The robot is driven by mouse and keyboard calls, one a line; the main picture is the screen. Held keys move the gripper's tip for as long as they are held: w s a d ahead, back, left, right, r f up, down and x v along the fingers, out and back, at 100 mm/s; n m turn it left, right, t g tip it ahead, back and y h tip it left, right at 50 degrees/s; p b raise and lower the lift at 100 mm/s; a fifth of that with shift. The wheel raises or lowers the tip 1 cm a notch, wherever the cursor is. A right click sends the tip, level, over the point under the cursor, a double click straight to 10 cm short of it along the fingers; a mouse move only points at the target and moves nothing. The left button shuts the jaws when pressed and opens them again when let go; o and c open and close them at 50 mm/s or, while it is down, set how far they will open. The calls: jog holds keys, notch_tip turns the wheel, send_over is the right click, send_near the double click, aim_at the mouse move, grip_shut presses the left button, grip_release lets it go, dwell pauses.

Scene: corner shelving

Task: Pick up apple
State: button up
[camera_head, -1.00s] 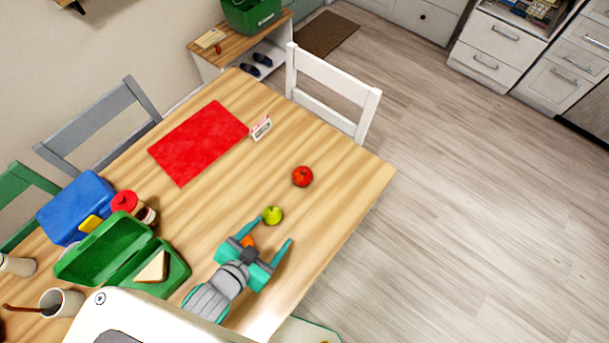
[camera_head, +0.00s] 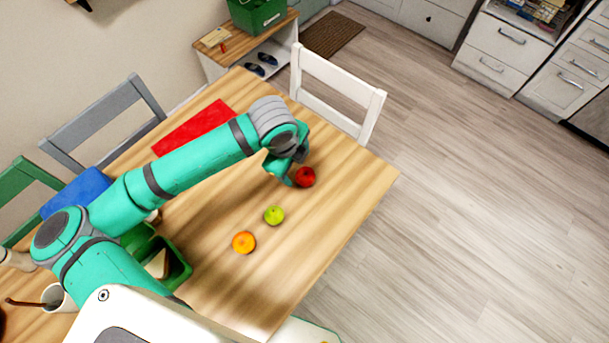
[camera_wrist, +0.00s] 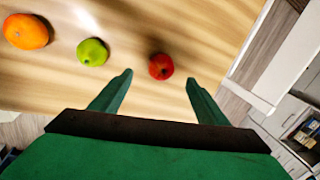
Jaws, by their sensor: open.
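A red apple (camera_head: 305,177) lies on the wooden table (camera_head: 320,225) near its far right part. A green apple (camera_head: 274,215) lies nearer to me. My gripper (camera_head: 292,180) points down right beside the red apple's left side; part of it is hidden by my wrist. In the wrist view my gripper (camera_wrist: 158,80) is open and empty. The red apple (camera_wrist: 161,66) shows there beyond the fingertips, between their lines. The green apple (camera_wrist: 93,52) lies left of the left finger. I cannot tell whether a finger touches the red apple.
An orange (camera_head: 244,242) lies near the green apple. A red mat (camera_head: 190,130) and a green lunch box (camera_head: 178,265) are partly hidden by my arm. A white chair (camera_head: 340,95) stands at the table's far edge. The table's right part is clear.

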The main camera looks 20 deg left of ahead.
aim_at(305, 174)
jog(key=shift+m+g, duration=0.3)
jog(key=shift+m, duration=0.3)
jog(key=w+f, duration=0.1)
jog(key=f, duration=0.2)
jog(key=d+f, duration=0.1)
jog(key=f, duration=0.2)
jog(key=w+f, duration=0.1)
jog(key=f, duration=0.3)
jog(key=shift+w+d, duration=0.3)
jog(key=shift+d, duration=0.1)
jog(key=shift+r, duration=0.1)
jog(key=c, duration=1.2)
